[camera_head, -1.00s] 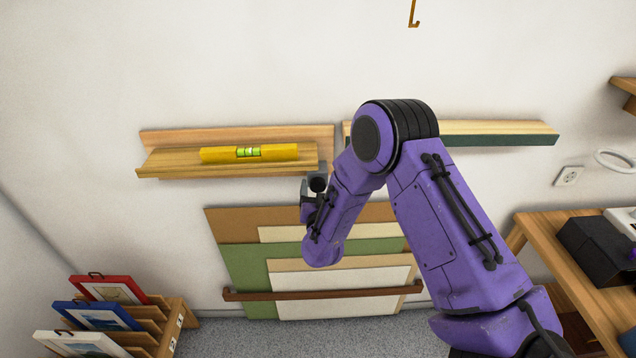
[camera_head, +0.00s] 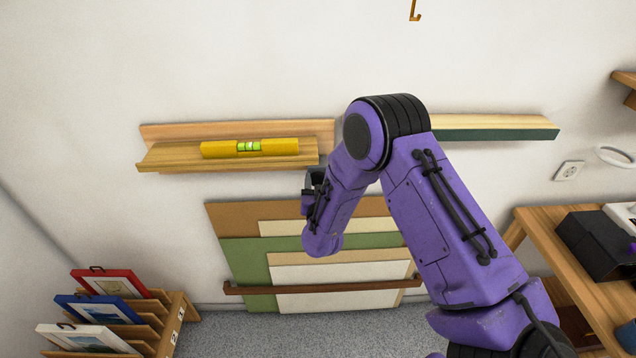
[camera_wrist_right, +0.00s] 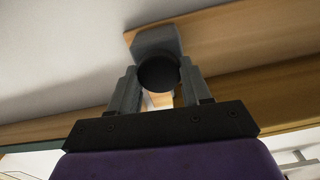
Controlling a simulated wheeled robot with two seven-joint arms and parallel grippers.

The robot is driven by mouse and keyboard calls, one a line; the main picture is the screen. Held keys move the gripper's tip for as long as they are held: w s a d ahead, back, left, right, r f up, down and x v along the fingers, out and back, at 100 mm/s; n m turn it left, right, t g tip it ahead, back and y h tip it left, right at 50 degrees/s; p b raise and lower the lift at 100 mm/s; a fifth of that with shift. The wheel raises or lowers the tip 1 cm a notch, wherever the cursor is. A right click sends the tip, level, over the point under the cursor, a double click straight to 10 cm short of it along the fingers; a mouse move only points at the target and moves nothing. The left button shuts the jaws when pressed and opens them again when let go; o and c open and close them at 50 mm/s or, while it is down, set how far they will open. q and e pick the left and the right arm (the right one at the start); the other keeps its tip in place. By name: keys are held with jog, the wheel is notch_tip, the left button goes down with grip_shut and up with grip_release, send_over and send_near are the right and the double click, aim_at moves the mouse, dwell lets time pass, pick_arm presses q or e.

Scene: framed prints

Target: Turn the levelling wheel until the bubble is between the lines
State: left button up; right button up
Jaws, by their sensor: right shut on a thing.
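A yellow spirit level (camera_head: 220,149) lies along a wooden picture ledge (camera_head: 165,158) on the wall. Its green vial (camera_head: 249,146) has dark lines. The bubble is too small to place surely against them. My right gripper (camera_head: 314,180) is just below the ledge's right end, partly hidden by my own wrist. In the right wrist view a dark round levelling wheel (camera_wrist_right: 158,73) sits in front of a grey bracket (camera_wrist_right: 155,40). The two fingers of my right gripper (camera_wrist_right: 158,90) are on either side of the wheel, shut on it. My left gripper is not in view.
A second ledge (camera_head: 500,127) is on the wall at the right, partly behind my right arm. Boards (camera_head: 240,255) lean against the wall below. A rack with framed prints (camera_head: 110,310) stands at lower left, a wooden table (camera_head: 560,235) at right.

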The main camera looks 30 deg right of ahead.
jog(key=shift+a+n+b, duration=0.1)
jog(key=shift+n+b, duration=0.2)
jog(key=shift+n, duration=1.9)
jog(key=o, duration=1)
jog(key=shift+w, duration=0.1)
jog(key=shift+o, duration=0.2)
jog(key=shift+s+a, duration=0.15)
jog(key=shift+s, duration=0.1)
jog(key=b+v, duration=0.3)
jog(key=v, duration=0.7)
